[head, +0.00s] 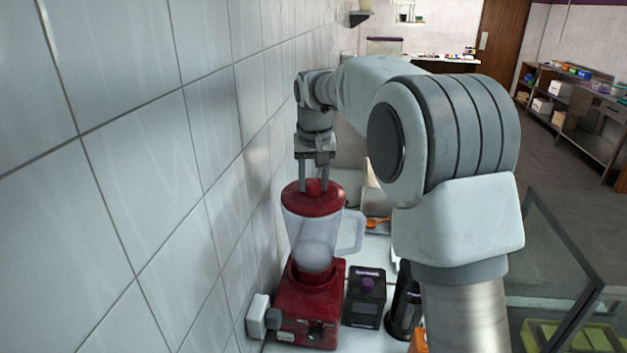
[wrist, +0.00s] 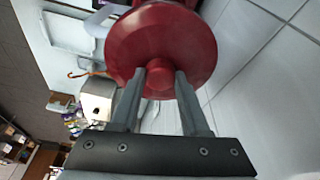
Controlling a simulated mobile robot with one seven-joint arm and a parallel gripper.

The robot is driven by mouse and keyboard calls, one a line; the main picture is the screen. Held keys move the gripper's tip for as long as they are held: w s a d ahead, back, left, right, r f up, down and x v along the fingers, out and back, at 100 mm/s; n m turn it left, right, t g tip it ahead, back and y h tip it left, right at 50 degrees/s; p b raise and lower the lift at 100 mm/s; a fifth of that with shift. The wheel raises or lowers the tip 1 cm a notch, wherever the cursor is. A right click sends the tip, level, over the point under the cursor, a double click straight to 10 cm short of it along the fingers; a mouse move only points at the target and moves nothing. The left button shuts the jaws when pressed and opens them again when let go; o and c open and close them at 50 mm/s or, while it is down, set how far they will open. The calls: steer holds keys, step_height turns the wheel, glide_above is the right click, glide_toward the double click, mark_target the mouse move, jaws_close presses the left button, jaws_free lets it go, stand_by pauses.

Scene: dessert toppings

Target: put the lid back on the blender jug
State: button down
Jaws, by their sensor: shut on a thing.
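The red lid (head: 318,203) sits at the mouth of the blender jug (head: 312,242); whether it is fully seated I cannot tell. The jug is clear, with a handle on its right, and stands upright on the red blender base (head: 310,303). My gripper (head: 315,187) points down from above and is shut on the lid's round knob. In the wrist view the lid (wrist: 160,45) fills the upper middle, and the fingers of my gripper (wrist: 160,82) lie on both sides of its knob. The lid hides most of the jug there.
A tiled wall (head: 130,150) runs close along the left of the blender. A glass panel (head: 550,260) stands at the right. My arm hides part of the counter.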

jaws_free()
stand_by(0.5)
steer(key=shift+r+p, duration=2.15)
steer(key=shift+r, duration=1.35)
steer(key=shift+c, duration=0.3)
jaws_close()
